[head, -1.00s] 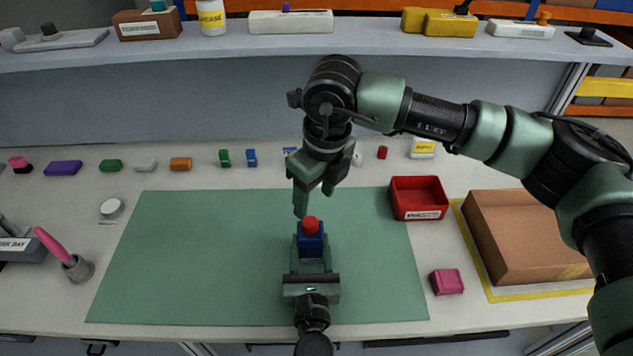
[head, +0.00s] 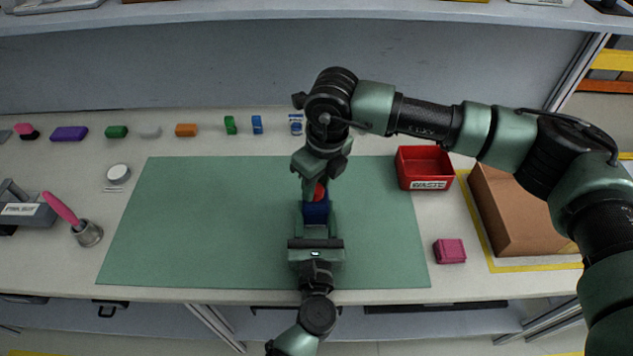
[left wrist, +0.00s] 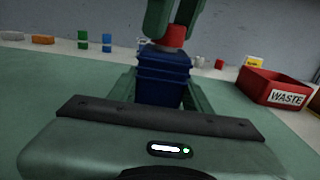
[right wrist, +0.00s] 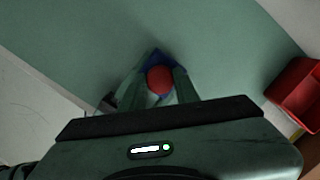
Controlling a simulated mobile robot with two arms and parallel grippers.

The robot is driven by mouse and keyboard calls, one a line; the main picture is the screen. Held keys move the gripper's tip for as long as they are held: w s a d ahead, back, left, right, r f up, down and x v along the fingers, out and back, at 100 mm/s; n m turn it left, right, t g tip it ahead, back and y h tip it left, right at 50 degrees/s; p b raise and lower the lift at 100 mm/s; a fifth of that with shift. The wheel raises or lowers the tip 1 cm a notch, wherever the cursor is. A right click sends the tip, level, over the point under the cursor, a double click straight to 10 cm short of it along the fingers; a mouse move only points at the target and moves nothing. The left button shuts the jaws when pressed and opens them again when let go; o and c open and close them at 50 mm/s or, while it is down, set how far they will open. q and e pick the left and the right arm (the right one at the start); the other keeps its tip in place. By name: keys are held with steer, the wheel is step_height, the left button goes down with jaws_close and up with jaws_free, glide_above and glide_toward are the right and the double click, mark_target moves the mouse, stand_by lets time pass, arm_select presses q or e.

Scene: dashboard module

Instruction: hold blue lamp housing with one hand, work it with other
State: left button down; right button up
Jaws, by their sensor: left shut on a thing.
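The blue lamp housing (head: 317,213) stands upright over the green mat, with a red cap (head: 320,191) on top. My left gripper (left wrist: 160,95) is shut on the housing from the front. The stepped blue body shows in the left wrist view (left wrist: 163,75). My right gripper (head: 315,185) points down over the red cap. Its fingers are apart, one on each side of the cap, as the right wrist view shows with the cap (right wrist: 160,80) between them. Whether they touch it is unclear. The right fingers partly hide the cap in the head view.
A red waste bin (head: 425,168) and a cardboard box (head: 515,210) stand to the right, with a pink block (head: 449,251) nearer. A pink-handled brush in a cup (head: 88,233) is at left. Several small coloured parts line the back. Most of the green mat (head: 200,225) is bare.

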jaws_close()
steer(key=shift+r, duration=0.15)
steer(key=shift+r, duration=2.95)
arm_select(q)
steer(key=c, duration=0.6)
jaws_free()
steer(key=s, duration=1.2)
